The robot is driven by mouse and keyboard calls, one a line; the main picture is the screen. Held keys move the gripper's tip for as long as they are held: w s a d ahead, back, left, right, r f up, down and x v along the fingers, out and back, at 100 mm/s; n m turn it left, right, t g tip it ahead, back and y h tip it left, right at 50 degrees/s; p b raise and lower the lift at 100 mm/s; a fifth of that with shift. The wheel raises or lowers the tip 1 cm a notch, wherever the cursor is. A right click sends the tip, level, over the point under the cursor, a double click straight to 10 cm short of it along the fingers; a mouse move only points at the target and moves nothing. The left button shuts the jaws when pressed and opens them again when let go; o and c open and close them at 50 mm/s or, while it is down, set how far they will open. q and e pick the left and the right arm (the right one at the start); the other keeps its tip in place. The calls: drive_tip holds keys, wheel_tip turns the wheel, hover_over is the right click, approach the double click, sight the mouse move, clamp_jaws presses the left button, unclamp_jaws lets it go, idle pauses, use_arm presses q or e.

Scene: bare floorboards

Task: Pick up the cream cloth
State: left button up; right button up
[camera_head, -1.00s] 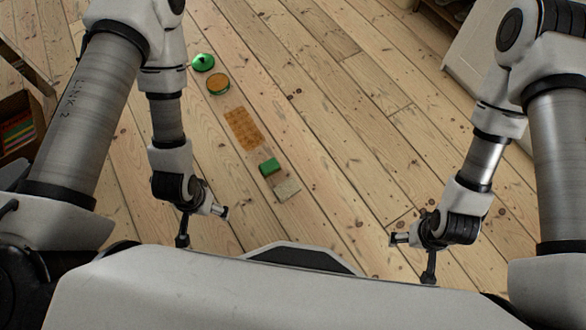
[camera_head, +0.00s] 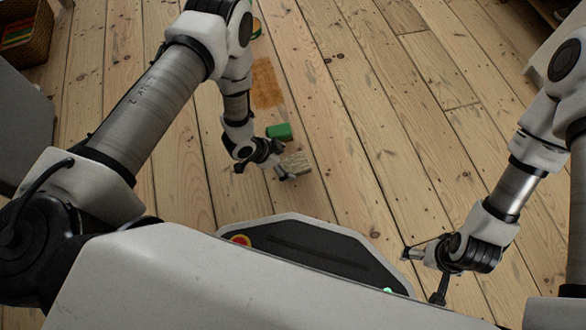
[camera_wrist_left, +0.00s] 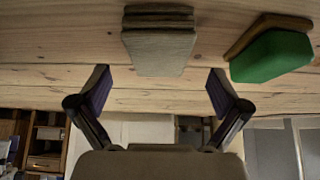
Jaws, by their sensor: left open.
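The cream cloth (camera_head: 295,164) is a small folded greyish-cream pad lying on the floorboards. It also shows in the left wrist view (camera_wrist_left: 159,48), at the top centre, with visible layers. My left gripper (camera_head: 284,174) is beside the cloth in the head view, its tip close to the cloth's near-left edge. In the left wrist view my left gripper (camera_wrist_left: 158,92) is open, its fingers apart and empty, with the cloth beyond them, between their lines. My right gripper (camera_head: 408,254) is at the lower right, far from the cloth; its finger gap is not clear.
An orange-brown flat mat (camera_head: 266,84) lies farther back. A wicker basket (camera_head: 26,34) stands at top left. Floor right of the cloth is clear.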

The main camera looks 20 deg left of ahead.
sight(293, 164)
use_arm(q)
drive_tip(key=b+x, duration=0.2)
drive_tip(key=x, duration=0.1)
drive_tip(key=shift+d+f, duration=0.15)
drive_tip(key=shift+f, duration=0.25)
drive_tip(key=shift+w+d+f+b, duration=0.15)
drive_tip(key=shift+w+b, duration=0.05)
drive_tip(key=shift+b, duration=0.1)
drive_tip(key=shift+r, duration=0.2)
drive_tip(key=c, duration=1.2)
use_arm(e)
drive_tip(key=f, duration=0.1)
drive_tip(key=w+f, duration=0.1)
drive_tip(key=f, duration=0.1)
drive_tip(key=shift+f, duration=0.3)
drive_tip(key=shift+s, duration=0.1)
